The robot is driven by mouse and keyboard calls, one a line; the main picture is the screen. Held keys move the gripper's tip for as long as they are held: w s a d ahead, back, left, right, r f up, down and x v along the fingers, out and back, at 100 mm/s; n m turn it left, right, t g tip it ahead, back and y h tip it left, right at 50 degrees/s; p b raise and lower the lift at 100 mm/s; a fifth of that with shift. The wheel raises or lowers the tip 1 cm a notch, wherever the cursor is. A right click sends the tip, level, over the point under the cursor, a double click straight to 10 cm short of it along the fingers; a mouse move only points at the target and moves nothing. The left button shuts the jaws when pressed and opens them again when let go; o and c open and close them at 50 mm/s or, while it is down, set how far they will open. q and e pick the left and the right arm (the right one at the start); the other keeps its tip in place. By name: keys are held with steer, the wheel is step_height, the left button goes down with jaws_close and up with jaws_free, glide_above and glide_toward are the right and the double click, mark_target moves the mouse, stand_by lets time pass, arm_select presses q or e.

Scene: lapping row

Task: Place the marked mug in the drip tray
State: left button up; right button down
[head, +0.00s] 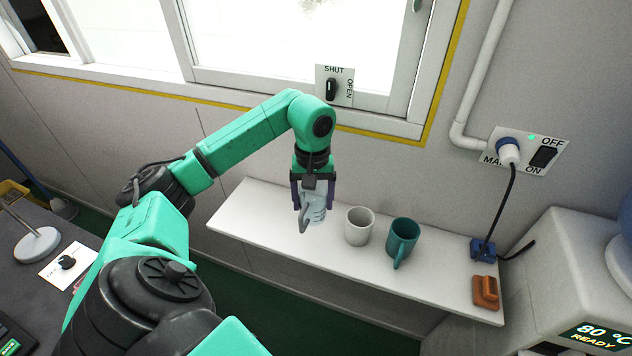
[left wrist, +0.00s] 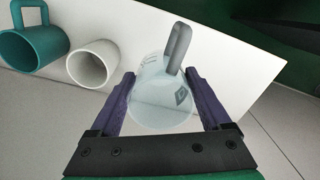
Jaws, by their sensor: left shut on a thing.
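A pale, see-through mug with a grey handle and a dark diamond mark (left wrist: 182,97) is between the fingers of my left gripper (left wrist: 160,100). In the head view my left gripper (head: 313,198) comes down over the white shelf (head: 262,222) and is shut on this marked mug (head: 315,215). The mug's handle points toward the front. I cannot tell whether its base touches the shelf. A white mug (head: 359,227) and a teal mug (head: 403,238) stand to its right, apart from it. I cannot make out a drip tray. My right gripper is not in view.
A blue plug-like block (head: 483,249) with a cable and an orange-brown block (head: 486,292) are at the shelf's right end. A dispenser (head: 572,265) reading 80 °C READY stands at the far right. The window wall lies behind the shelf.

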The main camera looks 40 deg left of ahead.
mark_target(313, 221)
arm_select(q)
step_height(313, 221, down, 7)
steer(key=shift+s+f+p, duration=0.15)
steer(key=shift+p, duration=0.6)
steer(key=shift+f, duration=0.15)
steer(key=o, duration=1.3)
